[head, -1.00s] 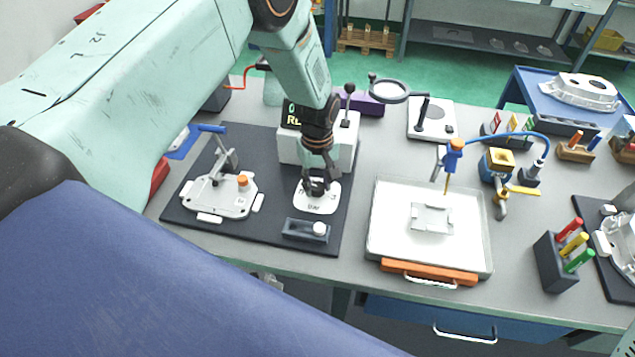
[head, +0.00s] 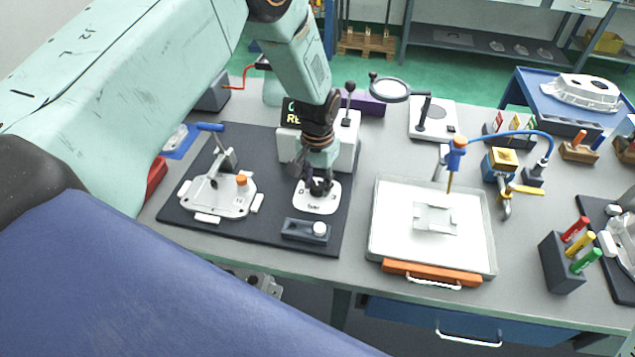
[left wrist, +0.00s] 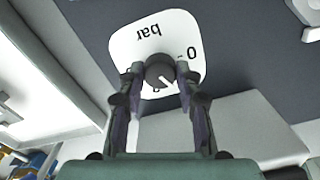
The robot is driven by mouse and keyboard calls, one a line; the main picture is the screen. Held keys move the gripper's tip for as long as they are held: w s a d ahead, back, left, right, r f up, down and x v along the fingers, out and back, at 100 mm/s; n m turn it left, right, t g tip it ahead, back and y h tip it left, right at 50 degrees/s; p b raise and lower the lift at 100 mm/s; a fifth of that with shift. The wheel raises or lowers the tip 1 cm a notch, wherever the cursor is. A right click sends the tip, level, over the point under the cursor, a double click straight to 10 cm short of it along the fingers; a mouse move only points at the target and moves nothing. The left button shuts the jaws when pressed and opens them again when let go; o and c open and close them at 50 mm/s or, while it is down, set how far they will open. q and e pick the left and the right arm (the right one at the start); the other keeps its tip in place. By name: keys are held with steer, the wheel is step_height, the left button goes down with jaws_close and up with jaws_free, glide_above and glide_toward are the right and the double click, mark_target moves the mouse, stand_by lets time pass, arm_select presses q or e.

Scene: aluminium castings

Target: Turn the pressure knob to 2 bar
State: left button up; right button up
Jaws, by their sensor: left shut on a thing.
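The pressure knob (left wrist: 160,72) is a dark round knob with a white pointer line, on a white dial plate (left wrist: 183,32) marked "bar" and "0". In the left wrist view the pointer line points down and to the right, on the "0" side. In the head view the dial plate (head: 328,204) lies on the dark mat, with the knob mostly hidden under my gripper. My left gripper (head: 319,187) points down over the dial. In the left wrist view its two fingers (left wrist: 160,82) sit on either side of the knob and are shut on it. My right gripper is not in view.
A grey-white box with a dark display (head: 348,140) stands just behind the dial. A clamp fixture (head: 218,195) is left of it, and a small dark block with a white button (head: 305,230) in front. A white tray (head: 384,232) lies to the right.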

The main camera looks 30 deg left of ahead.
mark_target(317, 187)
arm_select(q)
steer(key=m, duration=0.5)
steer(key=shift+w+m+b, duration=0.1)
steer(key=shift+m+b, duration=0.2)
steer(key=shift+b, duration=0.05)
steer(key=m, duration=0.5)
steer(key=shift+m, duration=0.4)
steer(key=o, duration=1.1)
steer(key=shift+o, duration=0.2)
step_height(317, 187, up, 12)
steer(key=shift+s, duration=0.2)
